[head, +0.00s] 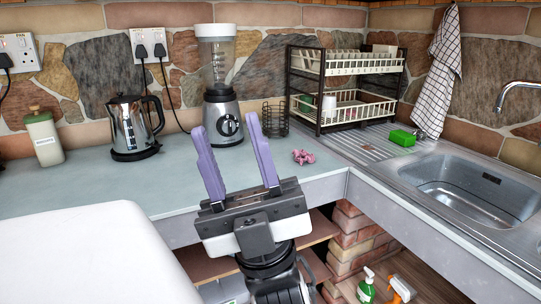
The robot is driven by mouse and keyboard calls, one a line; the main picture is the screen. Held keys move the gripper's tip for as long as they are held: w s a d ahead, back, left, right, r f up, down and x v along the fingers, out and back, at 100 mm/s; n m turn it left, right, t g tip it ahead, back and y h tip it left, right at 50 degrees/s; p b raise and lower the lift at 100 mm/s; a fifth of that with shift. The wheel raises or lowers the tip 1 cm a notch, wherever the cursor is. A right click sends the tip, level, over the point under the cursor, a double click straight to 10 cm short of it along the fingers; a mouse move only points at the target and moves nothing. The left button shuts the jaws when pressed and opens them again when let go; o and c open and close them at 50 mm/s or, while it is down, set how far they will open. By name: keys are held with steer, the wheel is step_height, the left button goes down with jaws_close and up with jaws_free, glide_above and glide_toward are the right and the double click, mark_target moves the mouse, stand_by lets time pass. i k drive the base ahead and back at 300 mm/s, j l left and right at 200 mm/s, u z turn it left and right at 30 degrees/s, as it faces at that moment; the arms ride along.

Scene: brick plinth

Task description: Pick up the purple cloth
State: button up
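The purple cloth (303,157), a small crumpled pinkish-purple piece, lies on the grey countertop (185,180) near the inner corner, left of the draining board. My gripper (227,128) has two purple fingers spread apart, with nothing between them. It is in front of the counter in the picture, to the left of the cloth and apart from it. Nothing covers the cloth.
A blender (221,115), a kettle (132,125) and a canister (44,137) stand along the back. A wire basket (275,118) and a dish rack (345,108) are behind the cloth. The sink (480,185) and green sponge (402,138) are right.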

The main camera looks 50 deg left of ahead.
mark_target(302, 157)
steer(key=u, duration=1.3)
steer(key=i+z, duration=0.2)
steer(key=i, duration=0.55)
steer(key=i+j+z, duration=0.25)
steer(key=i, duration=0.45)
steer(key=l, duration=0.1)
